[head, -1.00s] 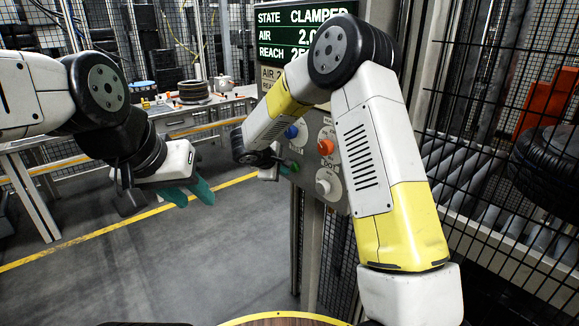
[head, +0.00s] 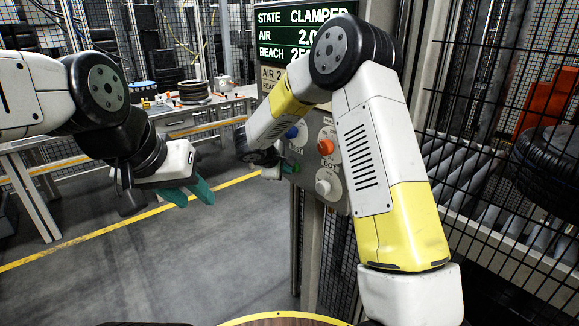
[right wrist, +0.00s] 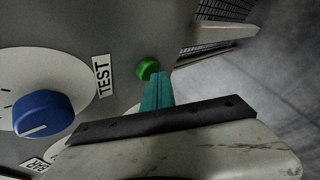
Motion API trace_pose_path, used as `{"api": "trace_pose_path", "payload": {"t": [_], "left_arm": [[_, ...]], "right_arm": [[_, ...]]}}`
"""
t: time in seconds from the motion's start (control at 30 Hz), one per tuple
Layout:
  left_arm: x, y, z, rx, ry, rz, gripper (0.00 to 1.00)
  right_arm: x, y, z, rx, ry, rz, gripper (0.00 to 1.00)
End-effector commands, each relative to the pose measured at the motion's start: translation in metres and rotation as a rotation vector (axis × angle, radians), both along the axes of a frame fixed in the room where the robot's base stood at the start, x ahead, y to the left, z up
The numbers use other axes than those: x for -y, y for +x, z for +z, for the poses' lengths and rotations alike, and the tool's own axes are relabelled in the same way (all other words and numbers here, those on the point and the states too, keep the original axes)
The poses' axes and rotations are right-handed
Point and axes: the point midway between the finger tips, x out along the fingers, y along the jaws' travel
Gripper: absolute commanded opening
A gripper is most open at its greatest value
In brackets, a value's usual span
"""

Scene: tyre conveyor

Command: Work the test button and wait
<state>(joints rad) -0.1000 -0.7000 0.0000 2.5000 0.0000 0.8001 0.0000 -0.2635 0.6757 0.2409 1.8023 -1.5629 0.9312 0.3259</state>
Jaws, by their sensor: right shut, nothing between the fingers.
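The green test button (right wrist: 148,68) sits on the grey panel in the right wrist view, with a TEST label (right wrist: 104,76) to its left. My right gripper (right wrist: 158,78) is shut and empty. Its teal fingertips are right at the button's lower edge; I cannot tell whether they touch or press it. In the head view the button (head: 295,167) is small, just right of the right gripper. The display (head: 300,30) shows STATE CLAMPED, with AIR and REACH values partly hidden by my right arm. My left gripper (head: 190,194) is open and empty over the floor.
The panel also carries a blue knob (head: 291,131), an orange knob (head: 325,147) and a white knob (head: 323,187). Mesh fencing and a tyre (head: 548,165) on rollers are at the right. A workbench (head: 215,105) stands at the back left. The floor between is clear.

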Motion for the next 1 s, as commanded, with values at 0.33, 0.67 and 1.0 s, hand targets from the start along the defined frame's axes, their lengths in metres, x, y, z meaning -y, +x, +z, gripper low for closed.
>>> {"api": "trace_pose_path", "payload": {"t": [0.33,0.67,1.0], "left_arm": [[0.0,0.0,0.0,0.0,0.0,0.0,0.36],[0.0,0.0,0.0,0.0,0.0,0.0,0.36],[0.0,0.0,0.0,0.0,0.0,0.0,0.36]], "right_arm": [[0.0047,0.0029,0.0001,0.001,-0.001,-0.002,0.0],[0.0063,0.0037,0.0001,0.001,-0.002,-0.003,0.0],[-0.0013,-0.0018,-0.0001,-0.001,-0.002,-0.001,0.0]]}}
